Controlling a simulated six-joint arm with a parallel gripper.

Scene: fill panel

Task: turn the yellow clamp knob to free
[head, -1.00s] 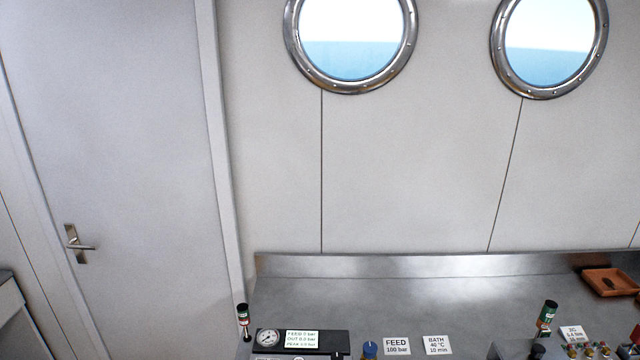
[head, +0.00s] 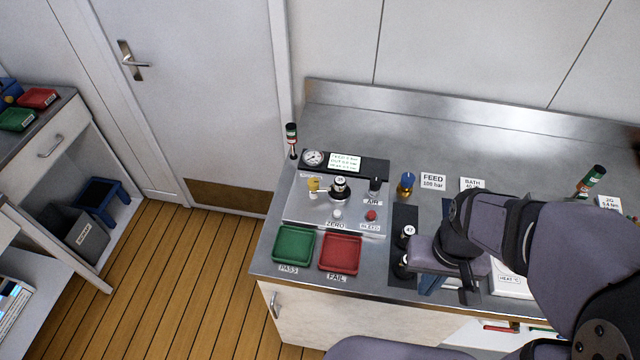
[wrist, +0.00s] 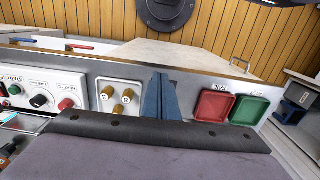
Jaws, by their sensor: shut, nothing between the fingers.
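The yellow clamp knob (head: 313,185) sits on the left of the metal fill panel (head: 300,210), beside a dark round fitting marked 35. It is small in the head view, so its exact turn position cannot be read. I cannot find it in the wrist view. My gripper (head: 431,284) is to the right of the panel and nearer the bench front, well apart from the knob. Its blue fingers show together in the wrist view (wrist: 163,97), shut with nothing between them. My arm hides part of the bench's right side.
A green PASS tray (head: 294,261) and a red FAIL tray (head: 340,268) lie in front of the panel. A gauge and display unit (head: 372,165) stands behind it. A blue-topped brass fitting (head: 406,186) stands right of the panel. The bench's back is largely clear.

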